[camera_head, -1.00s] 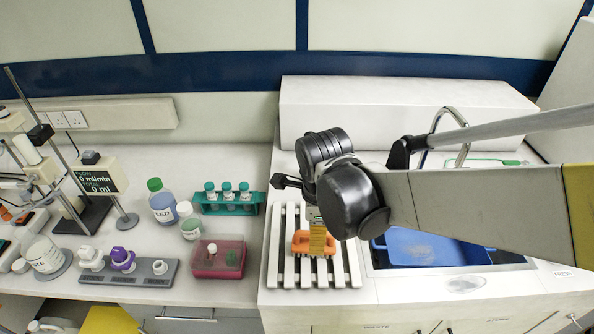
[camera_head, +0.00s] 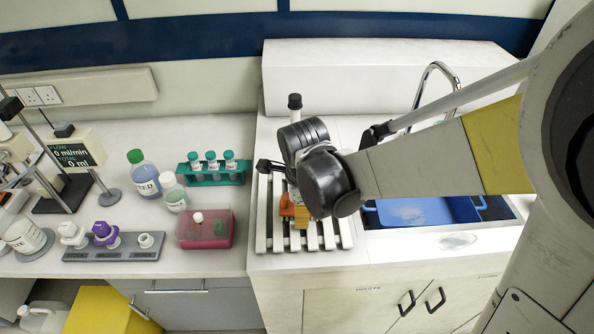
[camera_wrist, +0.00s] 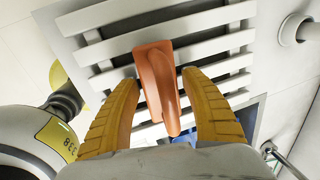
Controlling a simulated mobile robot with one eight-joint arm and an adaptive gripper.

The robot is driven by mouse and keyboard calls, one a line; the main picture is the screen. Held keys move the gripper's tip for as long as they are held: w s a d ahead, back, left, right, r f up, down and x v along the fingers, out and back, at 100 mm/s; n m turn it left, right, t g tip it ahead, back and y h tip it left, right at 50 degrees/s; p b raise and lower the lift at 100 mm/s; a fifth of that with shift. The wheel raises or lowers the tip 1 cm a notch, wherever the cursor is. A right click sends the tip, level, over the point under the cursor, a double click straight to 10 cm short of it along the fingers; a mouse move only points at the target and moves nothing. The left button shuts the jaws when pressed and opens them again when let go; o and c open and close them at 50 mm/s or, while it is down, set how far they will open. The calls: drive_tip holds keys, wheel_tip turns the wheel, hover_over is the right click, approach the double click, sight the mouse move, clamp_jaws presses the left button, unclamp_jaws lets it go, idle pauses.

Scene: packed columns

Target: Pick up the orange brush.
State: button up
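The orange brush (camera_head: 286,206) is at the slatted white rack (camera_head: 270,240), partly hidden by my gripper in the head view. In the wrist view, the brush (camera_wrist: 154,72) shows a flat orange plate with a raised handle pointing toward the camera. My gripper (camera_wrist: 160,82) has its two yellow fingers apart, one on each side of the brush, with narrow gaps visible. In the head view, my gripper (camera_head: 301,212) points down over the rack. I cannot tell whether the brush touches the slats; its underside is hidden.
A blue basin (camera_head: 425,211) sits in the sink right of the rack, with a tap (camera_head: 437,75) behind. To the left are a pink box (camera_head: 206,230), a teal tube rack (camera_head: 215,177) and bottles (camera_head: 144,176).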

drive_tip(key=c, duration=0.8)
drive_tip(key=shift+r, duration=0.1)
drive_tip(key=shift+r+p, duration=0.35)
drive_tip(key=shift+r, duration=0.25)
wheel_tip(320, 180, up, 3)
drive_tip(key=shift+r+p, duration=0.1)
drive_tip(key=shift+p, duration=0.7)
drive_tip(key=d+r+p, duration=0.1)
drive_tip(key=d+r, duration=0.2)
drive_tip(key=d, duration=0.2)
drive_tip(key=s+d+r+p, duration=0.1)
drive_tip(key=d+r+p, duration=0.1)
drive_tip(key=d, duration=0.4)
drive_tip(key=shift+s+d+r, duration=0.3)
drive_tip(key=shift+r, duration=0.45)
